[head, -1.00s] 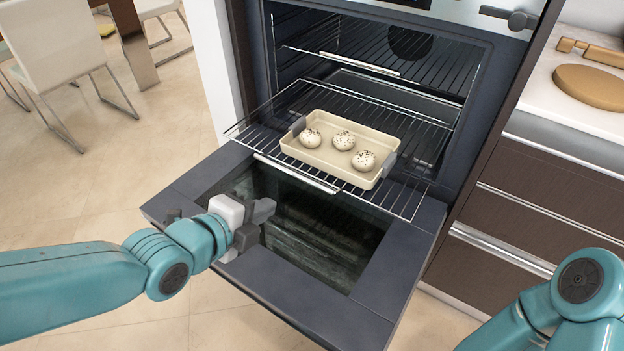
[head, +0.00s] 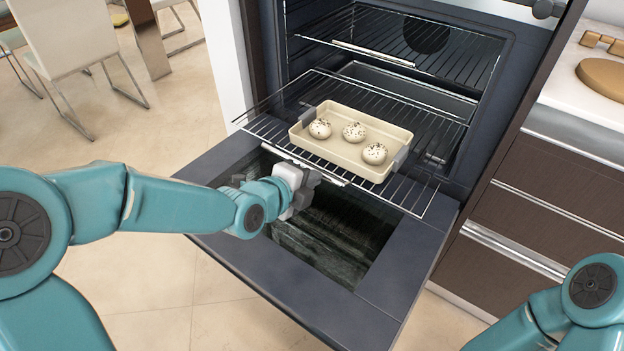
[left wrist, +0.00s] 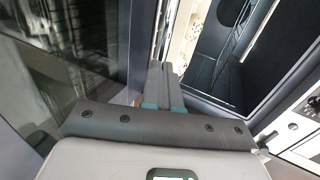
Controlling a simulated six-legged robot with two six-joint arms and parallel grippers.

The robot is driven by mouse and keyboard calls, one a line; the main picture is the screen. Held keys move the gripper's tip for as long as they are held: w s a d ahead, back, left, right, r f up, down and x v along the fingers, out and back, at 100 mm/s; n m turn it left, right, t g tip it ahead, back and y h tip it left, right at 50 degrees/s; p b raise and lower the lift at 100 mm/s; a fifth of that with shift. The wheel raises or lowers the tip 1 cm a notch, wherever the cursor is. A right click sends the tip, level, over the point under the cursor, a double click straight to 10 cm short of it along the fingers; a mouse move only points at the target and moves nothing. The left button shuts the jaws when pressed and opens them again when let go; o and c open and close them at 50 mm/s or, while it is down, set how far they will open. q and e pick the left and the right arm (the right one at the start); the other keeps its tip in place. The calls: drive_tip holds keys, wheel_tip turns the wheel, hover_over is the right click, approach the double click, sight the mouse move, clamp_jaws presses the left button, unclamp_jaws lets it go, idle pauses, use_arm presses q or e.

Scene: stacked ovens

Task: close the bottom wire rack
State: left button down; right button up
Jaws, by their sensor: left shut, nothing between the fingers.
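The bottom wire rack (head: 408,195) sticks out of the oven above the lowered door. A cream tray (head: 345,158) with three speckled buns (head: 354,132) sits on it. My left gripper (head: 314,181) is shut and empty, close to the rack's front bar; I cannot tell whether it touches. The gripper hides part of the bar. In the left wrist view the shut fingers (left wrist: 163,84) point toward the oven, with part of the tray and buns (left wrist: 184,32) beyond. My right gripper is out of view; only part of my right arm shows at lower right.
The oven door (head: 375,285) lies open under the rack, with a glass panel. An upper rack (head: 420,50) is inside the oven. Floor is clear at left, before chairs (head: 75,35).

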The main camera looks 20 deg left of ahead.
use_arm(q)
drive_tip(key=shift+w+d+f, duration=0.1)
drive_tip(key=shift+w+f, duration=0.05)
drive_tip(key=shift+w, duration=0.15)
